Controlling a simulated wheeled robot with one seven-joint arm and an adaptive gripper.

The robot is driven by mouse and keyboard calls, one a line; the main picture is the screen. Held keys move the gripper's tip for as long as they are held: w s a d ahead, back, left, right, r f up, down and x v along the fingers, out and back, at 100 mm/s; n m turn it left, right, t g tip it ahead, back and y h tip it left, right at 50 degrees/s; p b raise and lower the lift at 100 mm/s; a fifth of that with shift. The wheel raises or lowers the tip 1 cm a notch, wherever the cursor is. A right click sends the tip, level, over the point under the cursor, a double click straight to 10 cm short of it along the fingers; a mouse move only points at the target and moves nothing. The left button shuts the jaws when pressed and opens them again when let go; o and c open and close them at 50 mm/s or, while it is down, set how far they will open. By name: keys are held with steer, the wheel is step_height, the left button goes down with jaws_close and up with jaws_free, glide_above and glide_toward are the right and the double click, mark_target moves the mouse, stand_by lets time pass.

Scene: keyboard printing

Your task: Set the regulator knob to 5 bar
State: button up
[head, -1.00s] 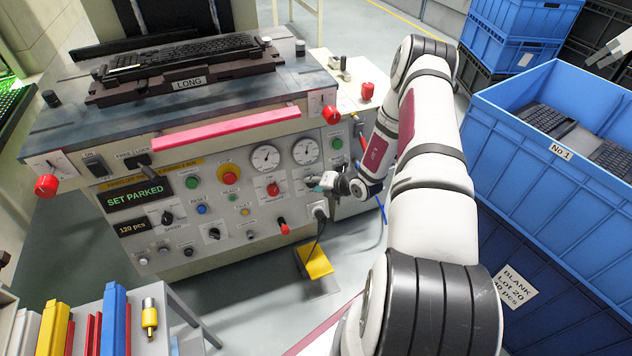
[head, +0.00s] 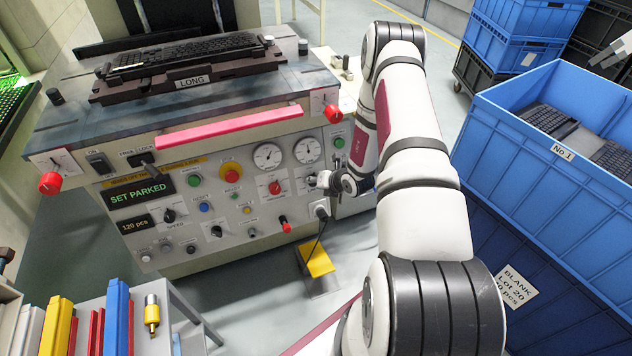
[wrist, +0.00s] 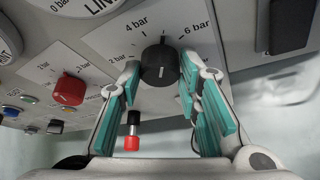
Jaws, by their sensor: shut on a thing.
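The black round regulator knob (wrist: 160,66) sits between my gripper's teal-padded fingers in the wrist view. My gripper (wrist: 161,85) is shut on the knob, one finger at each side. In the head view, my gripper (head: 316,182) is at the right part of the console front (head: 190,225), and it hides the knob there. Two round gauges, left (head: 268,157) and right (head: 307,150), sit above it; their needles are too small to read.
A red knob (wrist: 69,89) is left of my gripper in the wrist view. A red-tipped lever (wrist: 132,137) shows below the knob, between the fingers. A black plug with a cable (head: 321,211) is just below my gripper. Blue crates (head: 540,150) stand right of my arm.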

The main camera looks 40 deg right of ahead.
steer(key=o, duration=1.1)
steer(key=shift+o, duration=0.2)
steer(key=v, duration=1.2)
